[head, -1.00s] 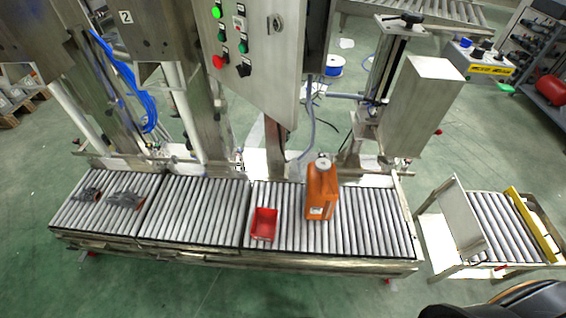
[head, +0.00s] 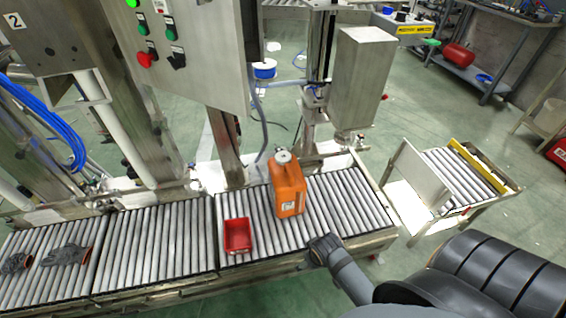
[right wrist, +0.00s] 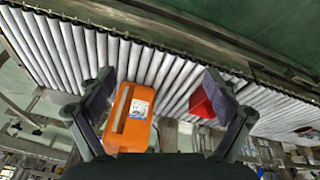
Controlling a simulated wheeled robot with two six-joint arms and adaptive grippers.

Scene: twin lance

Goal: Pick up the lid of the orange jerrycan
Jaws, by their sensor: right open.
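The orange jerrycan (head: 289,190) stands upright on the roller conveyor in the head view. Its pale grey-white lid (head: 283,156) sits on top of it. My right gripper (head: 322,246) is in front of the conveyor, right of and nearer than the jerrycan, apart from it. In the right wrist view my right gripper (right wrist: 156,95) is open and empty. The jerrycan (right wrist: 130,118) shows between and beyond its fingers, nearer the left one; I cannot make out the lid there. My left gripper is in neither view.
A red bin (head: 238,236) sits on the rollers left of the jerrycan. Dark gloves (head: 66,255) lie at the conveyor's left end. A steel machine frame with a control panel (head: 185,40) stands behind. A small roller cart (head: 450,175) is to the right.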

